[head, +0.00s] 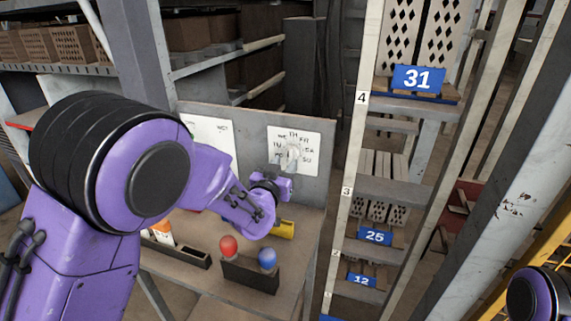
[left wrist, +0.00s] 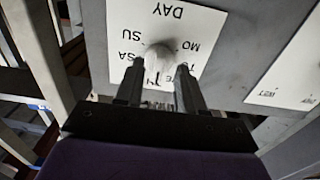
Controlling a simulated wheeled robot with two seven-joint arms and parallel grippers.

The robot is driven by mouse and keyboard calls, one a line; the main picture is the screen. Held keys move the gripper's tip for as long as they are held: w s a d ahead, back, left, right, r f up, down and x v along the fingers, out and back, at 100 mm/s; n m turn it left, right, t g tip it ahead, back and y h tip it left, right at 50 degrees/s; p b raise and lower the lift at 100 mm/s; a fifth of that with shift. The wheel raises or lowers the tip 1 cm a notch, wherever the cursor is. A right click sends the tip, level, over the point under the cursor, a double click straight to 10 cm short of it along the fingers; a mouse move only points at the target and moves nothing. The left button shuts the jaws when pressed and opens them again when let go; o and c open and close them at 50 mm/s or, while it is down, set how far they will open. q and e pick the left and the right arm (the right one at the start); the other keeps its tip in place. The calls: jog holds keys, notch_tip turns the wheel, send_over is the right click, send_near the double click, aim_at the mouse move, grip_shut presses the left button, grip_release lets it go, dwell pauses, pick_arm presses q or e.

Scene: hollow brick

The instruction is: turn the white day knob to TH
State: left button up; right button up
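The white day knob (head: 291,155) sits on a white card (head: 312,143) marked with day letters, fixed to an upright grey panel. In the left wrist view, the knob (left wrist: 158,56) appears upside down with DAY, SU, MO and SA readable around it. My left gripper (head: 282,180) is close in front of the knob. In the left wrist view its two dark fingers (left wrist: 160,72) are apart, with the knob between and just beyond the tips. I cannot tell if they touch it. The knob's pointing direction is unclear. My right gripper is out of view.
A second white card (head: 213,137) is on the panel to the left, partly behind my arm. Below, the bench holds a red ball-topped control (head: 228,246), a blue one (head: 268,259) and a yellow object (head: 286,229). A rack post (head: 352,150) stands close on the right.

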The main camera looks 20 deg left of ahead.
pick_arm(q)
jog(key=s, duration=0.5)
jog(key=shift+s+b, duration=0.25)
jog(key=shift+b, duration=0.15)
jog(key=shift+r, duration=0.15)
